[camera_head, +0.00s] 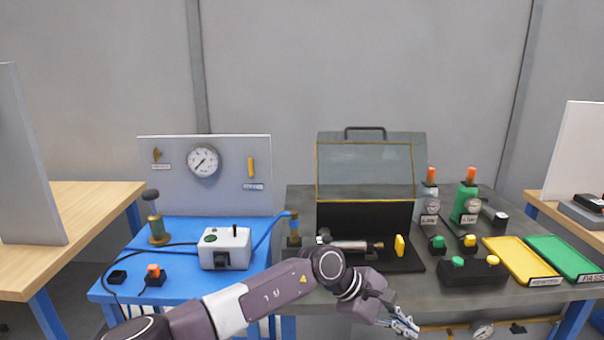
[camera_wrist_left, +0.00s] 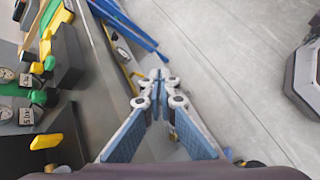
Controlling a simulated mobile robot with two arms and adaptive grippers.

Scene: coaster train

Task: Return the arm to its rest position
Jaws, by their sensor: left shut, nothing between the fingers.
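My left arm comes in from the bottom left in the head view and bends at its wrist in front of the grey bench. My left gripper (camera_head: 405,325) hangs at the front edge of that bench, low in the picture. In the left wrist view the gripper (camera_wrist_left: 158,82) has its two blue-padded fingers meeting at the tips, with nothing between them. It points past the bench edge, with grey floor under and beside it. My right gripper shows in neither view.
The grey bench (camera_head: 300,298) holds an open case (camera_head: 365,215), a button box (camera_head: 472,272), a yellow tray (camera_head: 522,262) and a green tray (camera_head: 565,257). The blue bench (camera_head: 180,290) holds a white box (camera_head: 225,248). Clear floor (camera_wrist_left: 235,60) lies beside the bench.

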